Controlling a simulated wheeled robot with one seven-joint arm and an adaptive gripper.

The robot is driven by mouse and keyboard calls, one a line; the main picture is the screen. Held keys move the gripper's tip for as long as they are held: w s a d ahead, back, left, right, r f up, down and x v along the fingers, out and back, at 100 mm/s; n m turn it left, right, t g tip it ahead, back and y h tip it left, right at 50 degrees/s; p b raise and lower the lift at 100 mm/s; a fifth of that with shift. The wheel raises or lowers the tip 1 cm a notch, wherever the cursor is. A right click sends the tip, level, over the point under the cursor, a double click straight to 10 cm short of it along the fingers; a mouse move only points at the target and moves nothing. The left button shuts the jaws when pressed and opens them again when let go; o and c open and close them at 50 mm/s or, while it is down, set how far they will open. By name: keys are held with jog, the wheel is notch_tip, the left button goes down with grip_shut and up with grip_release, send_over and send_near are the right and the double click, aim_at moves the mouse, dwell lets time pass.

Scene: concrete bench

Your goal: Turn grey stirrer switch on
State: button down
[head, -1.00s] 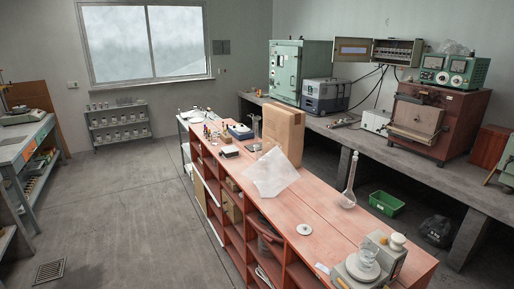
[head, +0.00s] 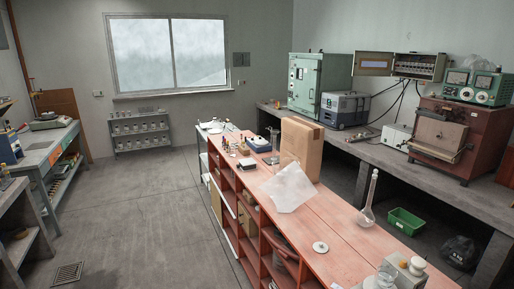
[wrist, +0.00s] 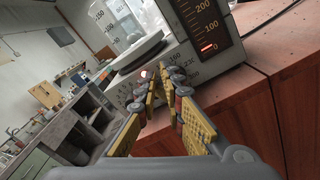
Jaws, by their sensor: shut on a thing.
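In the wrist view, a light grey stirrer (wrist: 128,92) with a round white plate on top stands tilted in the picture. Its front panel carries printed numbers and a dark scale display with a lit red mark. A small pinkish light shows on the panel near the fingers. My gripper (wrist: 167,80), with yellow pads, is at this panel, its fingertips closed around a small control that they mostly hide. The control's setting cannot be read. A stirrer of this kind (head: 403,272) shows at the bottom right of the head view, cut off by the frame. My gripper does not show there.
A clear beaker with printed graduations (wrist: 112,22) stands on the plate. The reddish bench (head: 345,262) holds a round-bottomed long-necked flask (head: 367,205), a white disc (head: 320,247), a paper sheet (head: 288,188) and a cardboard box (head: 302,145). Open floor lies left of the bench.

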jog(key=p+v, duration=0.1)
jog(key=v, duration=0.5)
dwell(0.4)
